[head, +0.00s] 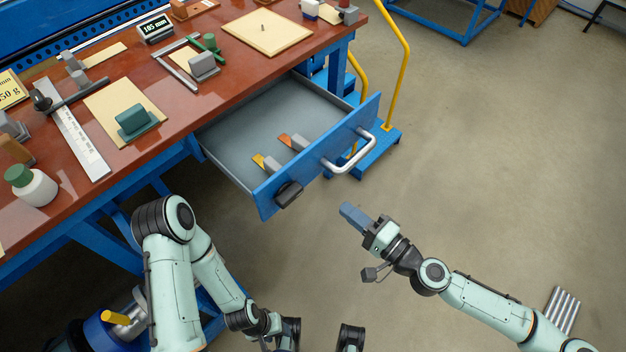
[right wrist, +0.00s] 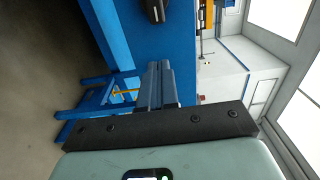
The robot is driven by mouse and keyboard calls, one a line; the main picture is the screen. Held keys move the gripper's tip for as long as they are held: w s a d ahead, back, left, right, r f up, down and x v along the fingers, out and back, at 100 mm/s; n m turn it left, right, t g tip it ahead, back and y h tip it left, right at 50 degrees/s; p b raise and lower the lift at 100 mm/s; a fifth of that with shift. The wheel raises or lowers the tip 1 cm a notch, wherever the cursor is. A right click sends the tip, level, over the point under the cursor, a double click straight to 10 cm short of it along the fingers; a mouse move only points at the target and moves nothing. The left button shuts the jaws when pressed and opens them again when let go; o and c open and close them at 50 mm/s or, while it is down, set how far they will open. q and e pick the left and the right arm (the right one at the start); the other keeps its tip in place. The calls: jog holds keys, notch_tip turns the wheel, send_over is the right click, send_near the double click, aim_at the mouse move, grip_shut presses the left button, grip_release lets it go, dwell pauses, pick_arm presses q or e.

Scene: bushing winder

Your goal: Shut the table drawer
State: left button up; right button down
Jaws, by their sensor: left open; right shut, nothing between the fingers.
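The table drawer (head: 235,120) is pulled out from under the red-brown table top (head: 190,95) in the head view. Its blue front (head: 315,163) carries a silver bar handle (head: 352,158) and a black block (head: 288,194). The blue front also seems to show in the right wrist view (right wrist: 192,35), with the black block at the top edge. My right gripper (head: 350,213) is shut and empty, in front of the drawer front and apart from it; its fingers show in the right wrist view (right wrist: 156,72). My left gripper (head: 320,337) is open at the bottom edge, well away from the drawer.
Two small grey pieces with yellow and orange ends (head: 280,150) lie in the drawer. A blue step stand (head: 375,150) with yellow rails stands just beyond the drawer. The floor at right is mostly clear.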

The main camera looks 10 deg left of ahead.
aim_at(302, 175)
jog(key=x, duration=1.2)
pick_arm(q)
jog(key=shift+f, duration=0.1)
pick_arm(e)
jog(key=shift+a, duration=0.1)
